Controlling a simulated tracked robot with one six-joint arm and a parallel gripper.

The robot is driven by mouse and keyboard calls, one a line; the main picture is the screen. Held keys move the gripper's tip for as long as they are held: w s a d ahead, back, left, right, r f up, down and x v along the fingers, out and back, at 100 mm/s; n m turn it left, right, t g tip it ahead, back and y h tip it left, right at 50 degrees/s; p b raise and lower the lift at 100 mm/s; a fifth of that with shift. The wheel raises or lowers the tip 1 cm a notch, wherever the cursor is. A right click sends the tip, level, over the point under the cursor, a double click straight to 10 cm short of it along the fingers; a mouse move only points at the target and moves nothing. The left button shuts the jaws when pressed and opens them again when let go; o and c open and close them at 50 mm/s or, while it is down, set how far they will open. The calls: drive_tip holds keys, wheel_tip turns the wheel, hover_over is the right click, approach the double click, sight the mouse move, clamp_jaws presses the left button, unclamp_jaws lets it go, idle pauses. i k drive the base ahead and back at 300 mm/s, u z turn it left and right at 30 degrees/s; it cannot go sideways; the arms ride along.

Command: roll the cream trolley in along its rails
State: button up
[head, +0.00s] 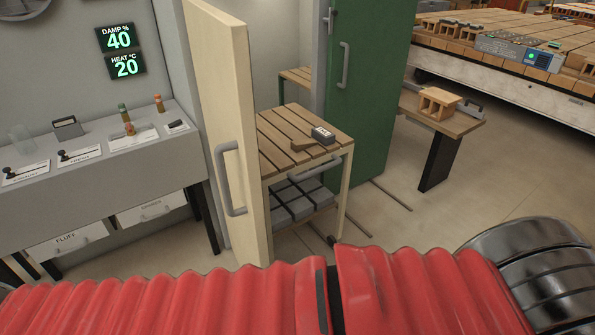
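The cream trolley has a slatted wooden top (278,128), cream legs (346,188) and a dark wheel (332,240). It stands between an open cream door (222,85) with a grey handle (231,178) and an open green door (370,80). Its left side is hidden behind the cream door. My gripper is not in view.
A grey bench (90,155) with labelled levers stands at left below two green displays (120,38). A low table (455,122) with a hollow brick (438,101) stands at right. Another slatted top (295,76) shows behind the trolley. The floor (490,190) at right is clear.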

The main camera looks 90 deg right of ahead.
sight(293, 197)
drive_tip(key=u, duration=0.9)
drive_tip(key=k, duration=2.9)
drive_tip(key=z, duration=0.75)
